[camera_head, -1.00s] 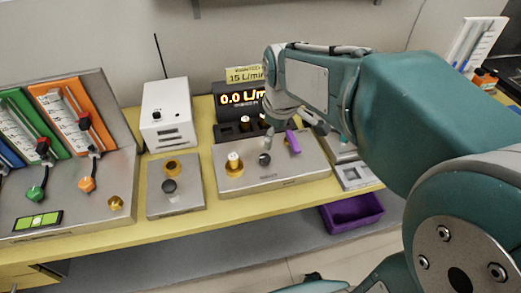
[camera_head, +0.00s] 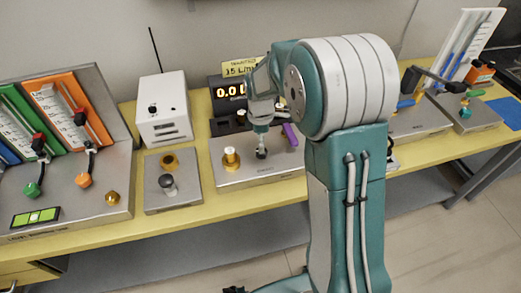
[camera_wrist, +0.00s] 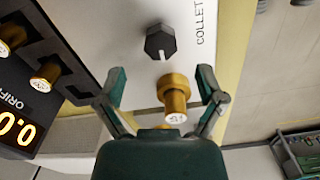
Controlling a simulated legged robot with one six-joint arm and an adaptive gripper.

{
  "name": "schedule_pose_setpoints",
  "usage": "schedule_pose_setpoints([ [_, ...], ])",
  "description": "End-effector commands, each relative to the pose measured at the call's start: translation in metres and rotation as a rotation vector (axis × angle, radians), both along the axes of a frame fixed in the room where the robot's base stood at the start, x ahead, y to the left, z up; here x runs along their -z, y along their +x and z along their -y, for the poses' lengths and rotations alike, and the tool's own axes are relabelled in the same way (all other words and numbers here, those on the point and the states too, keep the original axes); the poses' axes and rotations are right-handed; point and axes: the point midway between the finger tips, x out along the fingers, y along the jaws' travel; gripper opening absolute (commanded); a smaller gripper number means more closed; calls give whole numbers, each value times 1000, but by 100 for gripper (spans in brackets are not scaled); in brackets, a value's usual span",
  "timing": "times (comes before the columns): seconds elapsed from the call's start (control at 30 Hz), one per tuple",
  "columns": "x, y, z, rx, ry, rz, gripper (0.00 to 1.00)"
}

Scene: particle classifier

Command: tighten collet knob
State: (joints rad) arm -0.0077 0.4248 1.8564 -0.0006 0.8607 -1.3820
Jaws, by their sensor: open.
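The collet knob is a dark knob with a white pointer line (camera_wrist: 160,42), beside the printed word COLLET in the wrist view. A brass collet fitting with a pale top (camera_wrist: 173,97) stands next to it, between my open fingers in the picture. My gripper (camera_wrist: 162,72) is empty; the knob shows just beyond its fingertips. In the head view my gripper (camera_head: 262,132) points down over the silver collet plate (camera_head: 227,179), above the dark knob (camera_head: 262,153), with the brass fitting (camera_head: 231,158) to the left. Contact cannot be told.
A purple lever (camera_head: 290,135) stands right of the knob. A black display unit (camera_head: 229,93) with yellow digits is behind. A plate with another dark knob (camera_head: 168,184) and a white box (camera_head: 163,110) are to the left.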

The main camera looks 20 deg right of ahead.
Motion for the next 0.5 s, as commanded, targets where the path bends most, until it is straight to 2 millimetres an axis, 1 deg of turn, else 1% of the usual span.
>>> schedule_pose_setpoints([
  [0.03, 11, 0, 0, 0, 0, -4, 88],
  [0.2, 35, 0, 0, 1, -1, -2, 88],
  [0.33, 45, 0, 0, 1, 0, 0, 88],
  [0.5, 47, 0, 0, 1, 0, 2, 88],
])
